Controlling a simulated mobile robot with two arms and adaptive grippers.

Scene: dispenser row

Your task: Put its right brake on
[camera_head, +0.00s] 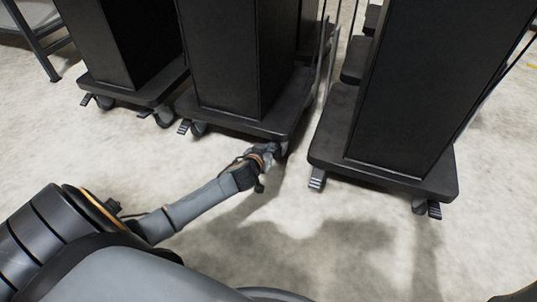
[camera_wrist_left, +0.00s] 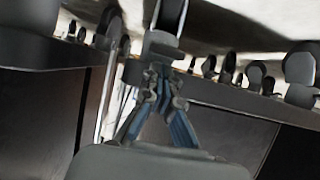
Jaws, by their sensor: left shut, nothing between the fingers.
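The middle black dispenser (camera_head: 222,60) stands on a dark wheeled base (camera_head: 240,124). Its left brake pedal (camera_head: 184,127) shows at the front left corner. My left gripper (camera_head: 272,149) is at the base's front right corner, where the right caster and brake are mostly hidden behind it. In the left wrist view, the left gripper (camera_wrist_left: 160,78) has its fingers together with nothing held, close to a caster (camera_wrist_left: 170,16). I cannot tell whether it touches the brake, or the brake's position. My right gripper is not in view.
A right dispenser (camera_head: 430,80) has brake pedals at its front left (camera_head: 316,184) and front right (camera_head: 434,210). A left dispenser (camera_head: 115,40) stands beside the middle one. A narrow gap separates the middle and right bases. The floor (camera_head: 330,250) in front is clear.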

